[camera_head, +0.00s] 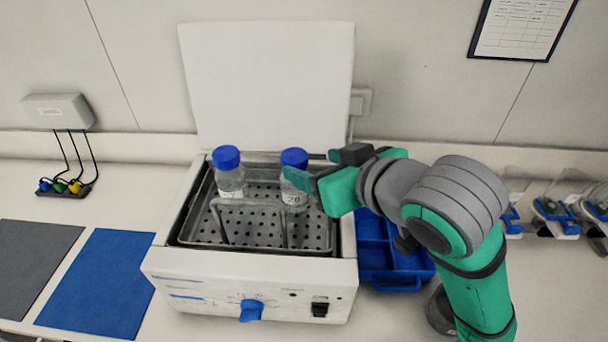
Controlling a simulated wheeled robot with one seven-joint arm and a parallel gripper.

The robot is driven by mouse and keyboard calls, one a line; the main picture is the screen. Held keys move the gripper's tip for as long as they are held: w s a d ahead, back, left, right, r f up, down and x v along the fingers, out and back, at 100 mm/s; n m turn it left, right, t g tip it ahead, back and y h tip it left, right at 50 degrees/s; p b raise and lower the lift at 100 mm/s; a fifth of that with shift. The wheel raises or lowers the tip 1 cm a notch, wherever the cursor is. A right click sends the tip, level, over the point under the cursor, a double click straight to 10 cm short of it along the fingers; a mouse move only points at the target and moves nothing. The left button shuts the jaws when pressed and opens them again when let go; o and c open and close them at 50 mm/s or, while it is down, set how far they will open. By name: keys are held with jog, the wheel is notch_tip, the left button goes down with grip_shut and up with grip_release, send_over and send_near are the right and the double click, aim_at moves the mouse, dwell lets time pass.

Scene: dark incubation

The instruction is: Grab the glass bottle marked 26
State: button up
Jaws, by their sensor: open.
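The glass bottle marked 26 (294,198) has a blue cap and a white label, of which the second digit is hard to read. It stands upright at the right of the metal rack inside the open white bath (341,262). My gripper (300,172) is open and reaches in from the right at the height of the bottle's neck. Its green fingers overlap the bottle in view; I cannot tell whether they touch it. A second blue-capped bottle (230,182) stands to the left in the same rack, its label partly hidden by the rack's handle.
The rack's wire handle (249,203) rises in front of the bottles. The raised white lid (268,85) stands behind. A blue tray (395,283) sits right of the bath. Blue (97,285) and grey (32,262) mats lie flat and empty at left.

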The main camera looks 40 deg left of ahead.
aim_at(297, 158)
jog(key=x, duration=0.5)
jog(key=shift+a+f, duration=0.1)
jog(key=shift+a, duration=0.1)
jog(key=shift+x, duration=2.3)
jog(key=shift+w, duration=0.15)
jog(key=shift+c, duration=0.5)
grip_shut()
